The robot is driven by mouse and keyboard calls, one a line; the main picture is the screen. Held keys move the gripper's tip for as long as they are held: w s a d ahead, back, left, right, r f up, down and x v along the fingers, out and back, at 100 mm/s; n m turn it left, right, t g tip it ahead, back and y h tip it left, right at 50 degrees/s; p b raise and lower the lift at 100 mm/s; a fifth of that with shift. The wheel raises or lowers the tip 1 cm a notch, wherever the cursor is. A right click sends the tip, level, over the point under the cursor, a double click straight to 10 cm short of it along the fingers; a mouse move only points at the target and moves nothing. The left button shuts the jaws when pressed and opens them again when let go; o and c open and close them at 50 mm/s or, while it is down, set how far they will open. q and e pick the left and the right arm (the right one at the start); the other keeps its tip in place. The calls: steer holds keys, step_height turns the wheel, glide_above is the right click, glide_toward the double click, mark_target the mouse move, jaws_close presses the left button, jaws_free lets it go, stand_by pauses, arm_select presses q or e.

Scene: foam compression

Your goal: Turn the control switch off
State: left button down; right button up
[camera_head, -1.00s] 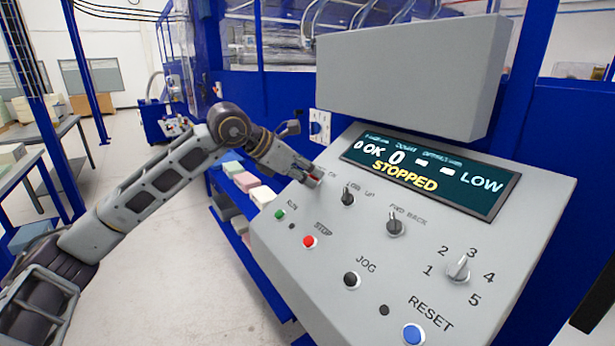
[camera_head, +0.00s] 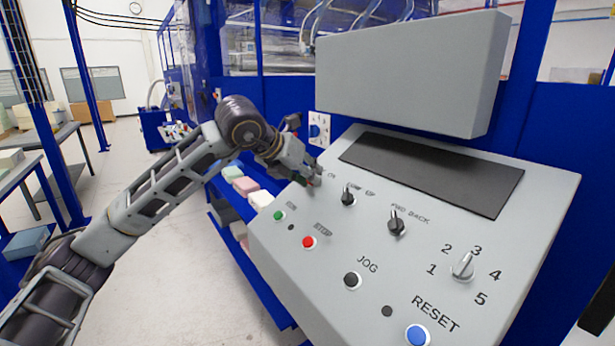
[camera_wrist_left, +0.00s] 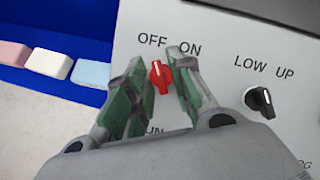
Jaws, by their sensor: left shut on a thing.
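The control switch is a red knob (camera_wrist_left: 160,78) below the OFF and ON labels on the grey control panel (camera_head: 275,245). Its upper end leans slightly left, towards OFF, in the left wrist view. My left gripper (camera_head: 314,180) is at the panel's upper left corner and also shows in the left wrist view (camera_wrist_left: 158,85). Its green-padded fingers stand on both sides of the knob, shut on it. The fingers mostly hide the knob in the head view. The display (camera_head: 432,172) is dark. My right gripper is not in view.
The black LOW/UP switch (camera_head: 348,196) is just right of my left gripper, with the FWD/BACK switch (camera_head: 396,223) beyond it. A green button (camera_head: 279,215) and red button (camera_head: 308,242) lie below. Foam blocks (camera_head: 245,185) lie on the blue shelf to the left.

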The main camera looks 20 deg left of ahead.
arm_select(q)
steer(key=shift+n+y, duration=0.6)
steer(key=shift+n, duration=0.8)
steer(key=c, duration=1.6)
jaws_free()
steer(key=shift+o, duration=0.2)
steer(key=v, duration=1.2)
steer(key=shift+f, duration=0.1)
